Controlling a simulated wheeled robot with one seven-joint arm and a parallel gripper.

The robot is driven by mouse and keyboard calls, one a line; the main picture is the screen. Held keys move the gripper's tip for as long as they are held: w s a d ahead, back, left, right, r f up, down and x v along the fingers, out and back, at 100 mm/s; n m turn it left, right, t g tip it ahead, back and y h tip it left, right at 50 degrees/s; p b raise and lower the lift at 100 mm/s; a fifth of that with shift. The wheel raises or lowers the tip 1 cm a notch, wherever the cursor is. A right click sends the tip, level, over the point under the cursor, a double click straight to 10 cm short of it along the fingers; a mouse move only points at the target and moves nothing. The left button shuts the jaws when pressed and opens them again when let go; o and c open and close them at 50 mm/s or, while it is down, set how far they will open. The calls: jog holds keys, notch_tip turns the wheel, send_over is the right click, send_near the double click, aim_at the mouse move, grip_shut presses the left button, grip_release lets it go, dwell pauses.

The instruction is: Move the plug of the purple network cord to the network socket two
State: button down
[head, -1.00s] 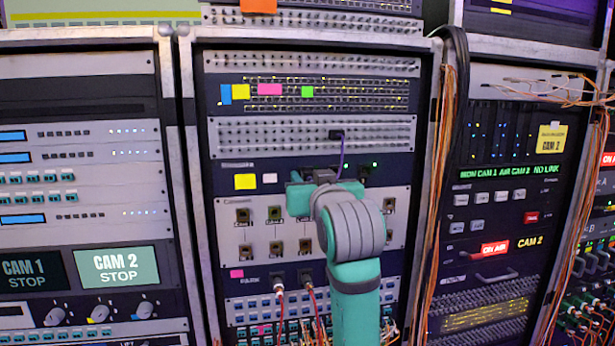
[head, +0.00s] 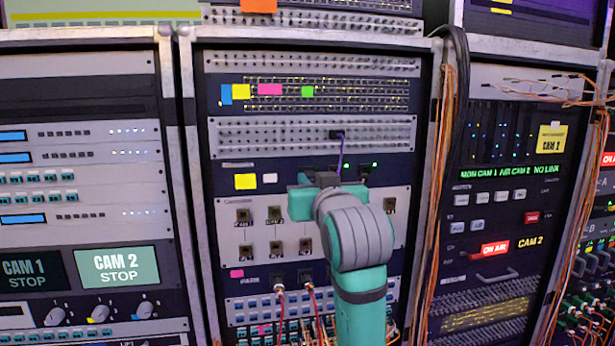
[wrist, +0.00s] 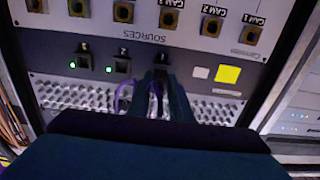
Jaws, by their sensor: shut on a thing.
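The purple network cord (head: 341,156) hangs from a dark plug (head: 336,134) in the grey patch panel down to behind my gripper (head: 320,181). In the wrist view the cord (wrist: 123,97) curves beside my gripper (wrist: 160,84), which is shut on the cord's plug. The plug is mostly hidden between the fingers. The fingers are in front of the rightmost of three black sockets in that upside-down view; whether the plug is seated there I cannot tell. Network socket two (wrist: 122,64) is the middle one, beside a green light. The third socket (wrist: 78,61) is further left, also with a green light.
The SOURCES panel (head: 232,205) with several square connectors lies just below the sockets. Red-tipped cables (head: 279,293) hang lower down. Orange cable bundles (head: 436,200) run along the rack's right edge. A yellow note (head: 245,181) is left of my gripper.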

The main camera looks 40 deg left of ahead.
jog(key=shift+v, duration=1.35)
jog(key=shift+w+f, duration=0.1)
